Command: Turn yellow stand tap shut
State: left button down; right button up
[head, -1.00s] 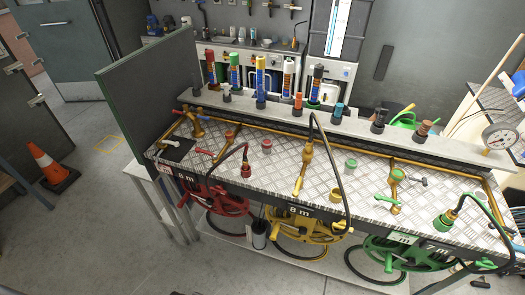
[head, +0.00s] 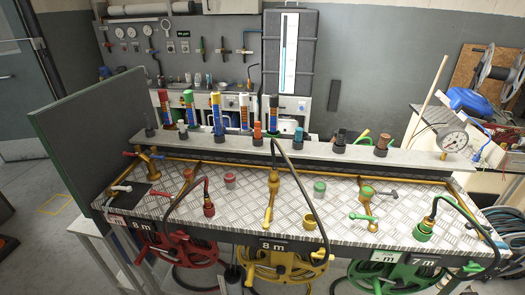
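The yellow stand tap (head: 273,182) stands upright near the middle of the checker-plate bench. Below its head a long yellow piece, which looks like its lever (head: 267,216), points toward the bench's front edge. I cannot tell from this how far the tap is open. A black hose (head: 303,190) arches from above the tap down over the front edge. The yellow hose reel (head: 272,270) marked 8 m hangs below, partly cut by the frame's bottom. A small yellow cup-like fitting (head: 309,223) stands to the tap's right. Neither of my grippers is in view.
A red tap (head: 187,176) stands to the left and a green tap (head: 366,192) to the right. A pressure gauge (head: 454,141) stands at the right. Several coloured cylinders line the rear shelf (head: 340,153). A green panel (head: 88,140) walls off the left end.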

aim_at(266, 225)
jog(key=u, duration=0.4)
jog(key=k, duration=0.9)
jog(key=z, duration=1.4)
jog(key=i, duration=0.5)
jog(key=u, duration=0.05)
